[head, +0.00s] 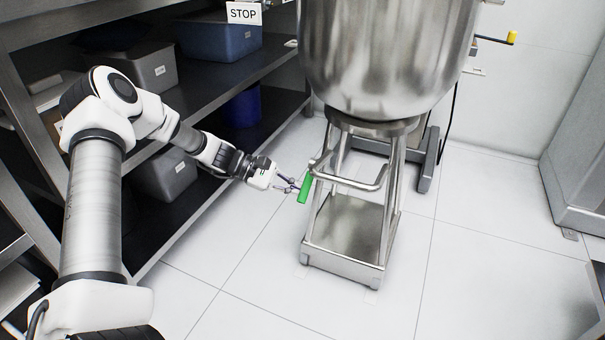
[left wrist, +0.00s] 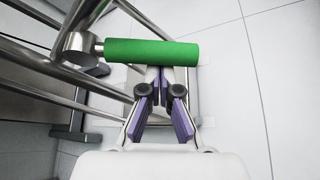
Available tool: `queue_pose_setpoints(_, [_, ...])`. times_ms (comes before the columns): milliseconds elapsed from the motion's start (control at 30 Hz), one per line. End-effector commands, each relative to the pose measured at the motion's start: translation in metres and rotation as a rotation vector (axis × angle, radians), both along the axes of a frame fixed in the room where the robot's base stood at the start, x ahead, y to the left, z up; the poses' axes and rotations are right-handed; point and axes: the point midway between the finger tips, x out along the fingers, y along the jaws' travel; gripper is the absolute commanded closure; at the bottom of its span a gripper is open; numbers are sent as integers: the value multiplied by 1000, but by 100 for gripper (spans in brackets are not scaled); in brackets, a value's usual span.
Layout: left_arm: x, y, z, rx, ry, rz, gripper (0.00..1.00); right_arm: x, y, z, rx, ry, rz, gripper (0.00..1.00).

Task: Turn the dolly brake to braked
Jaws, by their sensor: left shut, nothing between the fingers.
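The dolly (head: 338,238) is a metal frame on the floor under a large steel bowl (head: 385,60). Its brake lever has a green grip (head: 305,187) at the dolly's left side. In the left wrist view the green grip (left wrist: 150,52) lies across the picture, joined to a metal pivot (left wrist: 80,48) at its left end. My left gripper (head: 298,187) is at the grip; in the left wrist view its fingers (left wrist: 164,78) are shut and empty, with the tips at the grip's near side. I cannot tell whether they touch it. My right gripper is out of view.
A dark shelf (head: 215,90) with grey and blue bins stands at the left, close to my left arm. A yellow-knobbed handle (head: 512,37) sticks out behind the bowl. The tiled floor (head: 470,270) right of the dolly is clear.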

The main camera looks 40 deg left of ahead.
Motion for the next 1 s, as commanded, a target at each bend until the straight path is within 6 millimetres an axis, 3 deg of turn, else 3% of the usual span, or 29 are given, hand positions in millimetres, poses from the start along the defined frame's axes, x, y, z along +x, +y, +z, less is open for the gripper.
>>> queue_pose_setpoints(100, [-5, -1, 10, -11, 50, -2, 100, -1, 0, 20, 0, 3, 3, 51])
queue_pose_setpoints(300, [-10, -2, 14, -32, 128, 0, 100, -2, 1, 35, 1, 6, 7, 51])
queue_pose_setpoints(1000, [-13, -3, 15, -31, 124, -2, 100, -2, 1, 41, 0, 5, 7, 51])
